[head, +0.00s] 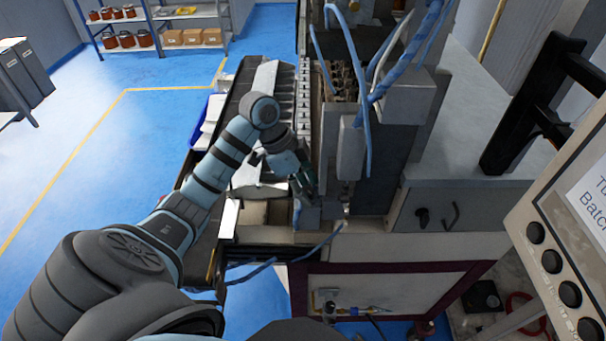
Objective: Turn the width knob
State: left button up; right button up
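My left arm reaches from the lower left over the coil winder. Its gripper (303,183) points down into the machine near its metal parts. Its fingers are small and dark against the machine, so I cannot tell whether they are open or shut. Several round black knobs (552,261) run down the light control panel at the right edge. I cannot read any label that marks the width knob. The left gripper is well to the left of all these knobs. My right gripper is not in view.
Blue cables (357,100) hang over the machine. A black bracket (527,110) stands at the right behind the panel. A shelf (165,28) with copper coils and boxes stands at the back left. Blue floor (90,150) on the left is clear.

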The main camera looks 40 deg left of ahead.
pick_arm(q)
jog(key=v, duration=0.7)
jog(key=shift+r, duration=0.3)
